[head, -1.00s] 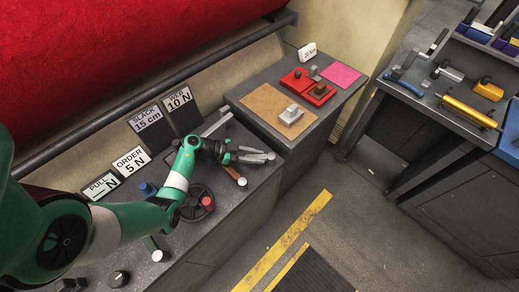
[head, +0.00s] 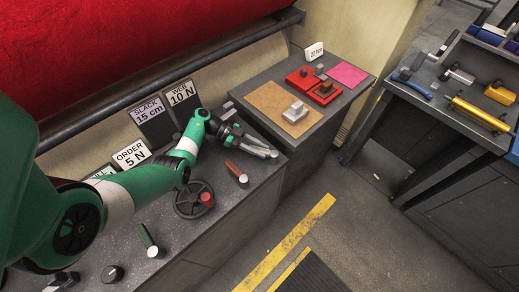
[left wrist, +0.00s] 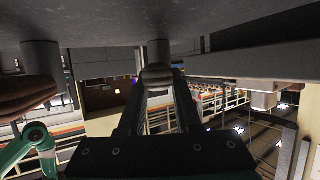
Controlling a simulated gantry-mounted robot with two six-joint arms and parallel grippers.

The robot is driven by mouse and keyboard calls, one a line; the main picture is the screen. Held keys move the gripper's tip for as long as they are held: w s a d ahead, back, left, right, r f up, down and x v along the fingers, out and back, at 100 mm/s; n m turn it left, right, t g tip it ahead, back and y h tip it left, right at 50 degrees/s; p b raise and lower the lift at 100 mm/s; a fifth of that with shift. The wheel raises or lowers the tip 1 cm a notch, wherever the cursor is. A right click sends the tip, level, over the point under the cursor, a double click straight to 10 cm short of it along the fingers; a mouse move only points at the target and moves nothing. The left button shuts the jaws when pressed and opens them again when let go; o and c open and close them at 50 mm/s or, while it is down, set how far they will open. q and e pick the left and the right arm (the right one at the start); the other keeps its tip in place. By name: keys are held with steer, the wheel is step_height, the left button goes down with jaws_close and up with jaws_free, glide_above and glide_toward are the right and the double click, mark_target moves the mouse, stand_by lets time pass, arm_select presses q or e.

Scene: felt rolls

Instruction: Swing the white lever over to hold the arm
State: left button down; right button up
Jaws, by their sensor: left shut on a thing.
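My left gripper (head: 266,151) is at the far right end of the grey console, just beyond a red-brown lever (head: 234,170). In the left wrist view, the fingers (left wrist: 158,84) are shut on the end of a lever (left wrist: 156,72) beside a grey post (left wrist: 158,52). I take this for the white lever; its colour is unclear in shadow, and the gripper covers it in the head view. A grey bar (head: 225,110) behind my gripper may be the arm; a long beam (left wrist: 240,62) shows at right in the wrist view. My right gripper is out of view.
A black handwheel (head: 190,199) with a red knob and a green lever (head: 147,236) stand left along the console. Upright signs (head: 182,94) line its back below the red felt roll (head: 120,50).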

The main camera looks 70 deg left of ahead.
arm_select(q)
steer(key=shift+f, duration=0.15)
steer(key=c, duration=0.6)
jaws_free()
steer(key=r+p, duration=0.2)
steer(key=r, duration=0.1)
steer(key=r+p, duration=0.2)
steer(key=shift+s+d+r, duration=0.15)
steer(key=shift+s+d, duration=0.1)
steer(key=shift+d, duration=0.05)
steer(key=s+d+r+p, duration=0.8)
steer(key=d, duration=0.2)
steer(key=shift+s+d, duration=0.15)
steer(key=shift+d, duration=0.05)
steer(key=shift+c, duration=0.3)
